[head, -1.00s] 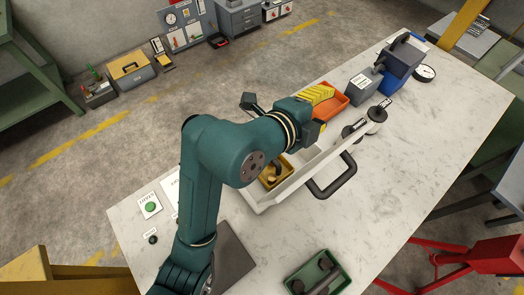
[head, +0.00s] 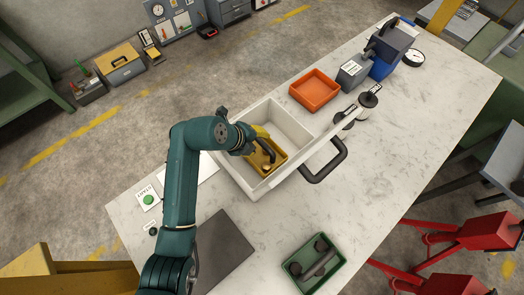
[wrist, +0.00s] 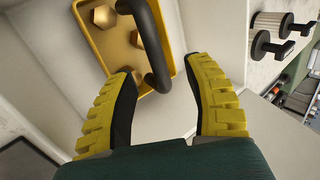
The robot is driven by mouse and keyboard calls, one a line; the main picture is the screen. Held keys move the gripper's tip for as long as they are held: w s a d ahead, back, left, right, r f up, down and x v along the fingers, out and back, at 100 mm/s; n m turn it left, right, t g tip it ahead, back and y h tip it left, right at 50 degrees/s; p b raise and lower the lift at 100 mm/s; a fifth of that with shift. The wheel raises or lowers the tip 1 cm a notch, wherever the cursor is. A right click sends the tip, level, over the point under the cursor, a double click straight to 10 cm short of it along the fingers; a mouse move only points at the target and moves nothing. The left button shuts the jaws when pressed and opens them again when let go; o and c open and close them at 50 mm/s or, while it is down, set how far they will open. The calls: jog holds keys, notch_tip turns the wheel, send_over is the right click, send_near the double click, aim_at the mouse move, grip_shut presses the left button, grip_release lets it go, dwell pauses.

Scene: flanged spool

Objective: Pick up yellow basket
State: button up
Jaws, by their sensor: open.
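The yellow basket (head: 279,161) sits inside the white open-topped box (head: 285,122). It has a dark arched handle (wrist: 150,45) and holds brass hex pieces (wrist: 104,16). My gripper (head: 263,136) is over the basket, pointing down into the box. In the wrist view, its two yellow-padded fingers (wrist: 165,78) are open, with the lower end of the handle ahead of the gap between them. Whether they touch the handle, I cannot tell. My gripper hides part of the basket in the head view.
The box walls stand close around the basket. A large black handle (head: 325,166) sticks out from the box front. Nearby are an orange tray (head: 315,88), spools (head: 368,96) and a green tray (head: 334,279).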

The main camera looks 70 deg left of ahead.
aim_at(262, 144)
jog(key=b+x, duration=0.1)
jog(key=x, duration=0.4)
jog(key=shift+s+d+f, duration=0.1)
jog(key=shift+s+f, duration=0.05)
jog(key=shift+f, duration=0.3)
jog(key=shift+c, duration=0.5)
grip_shut()
jog(key=shift+r, duration=0.1)
